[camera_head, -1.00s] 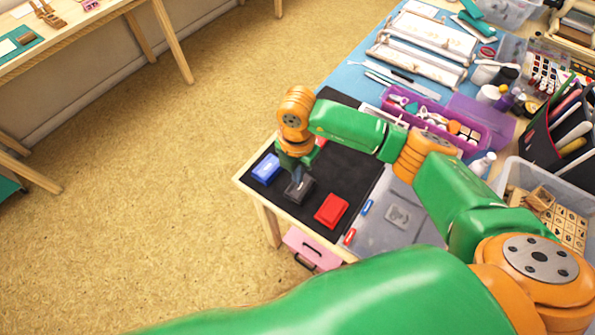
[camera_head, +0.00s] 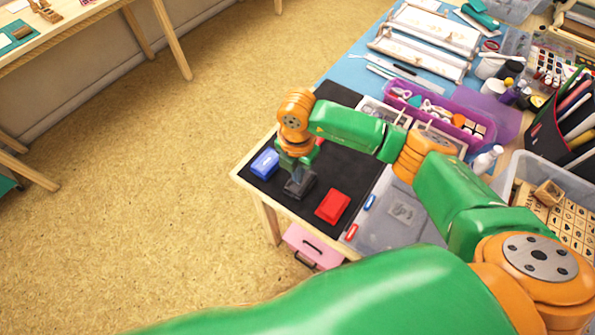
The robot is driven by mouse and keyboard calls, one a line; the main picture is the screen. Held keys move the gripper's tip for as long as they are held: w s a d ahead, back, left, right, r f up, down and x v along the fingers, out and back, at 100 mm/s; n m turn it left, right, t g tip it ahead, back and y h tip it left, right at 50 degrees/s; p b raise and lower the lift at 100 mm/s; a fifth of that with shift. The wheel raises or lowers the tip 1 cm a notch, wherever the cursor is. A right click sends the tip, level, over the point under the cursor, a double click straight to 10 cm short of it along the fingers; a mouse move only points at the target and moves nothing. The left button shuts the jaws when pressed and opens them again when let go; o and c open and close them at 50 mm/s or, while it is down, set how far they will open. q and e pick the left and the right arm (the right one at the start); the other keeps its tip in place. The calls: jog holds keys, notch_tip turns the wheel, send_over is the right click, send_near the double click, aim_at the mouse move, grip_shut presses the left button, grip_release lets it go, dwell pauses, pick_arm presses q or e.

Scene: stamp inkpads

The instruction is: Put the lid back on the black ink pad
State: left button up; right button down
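The black ink pad (camera_head: 300,186) lies on the black mat (camera_head: 336,166) near the table's front-left edge, between a blue pad (camera_head: 265,164) and a red pad (camera_head: 332,206). My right gripper (camera_head: 297,171) points down right over the black pad, at or close to its top. The gripper and wrist hide part of the pad, so I cannot tell a separate lid from its base, nor whether the fingers are closed on it. My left gripper is not in view.
A grey plastic box (camera_head: 399,213) stands right of the mat, with a purple tray (camera_head: 437,113) of tools behind it. A clear bin (camera_head: 520,174) of wooden stamps is further right. A pink drawer unit (camera_head: 310,246) sits under the table edge.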

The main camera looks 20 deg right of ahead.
jog(key=shift+f+b, duration=0.85)
jog(key=shift+f, duration=0.25)
notch_tip(320, 180, up, 7)
jog(key=p, duration=0.6)
dwell(0.3)
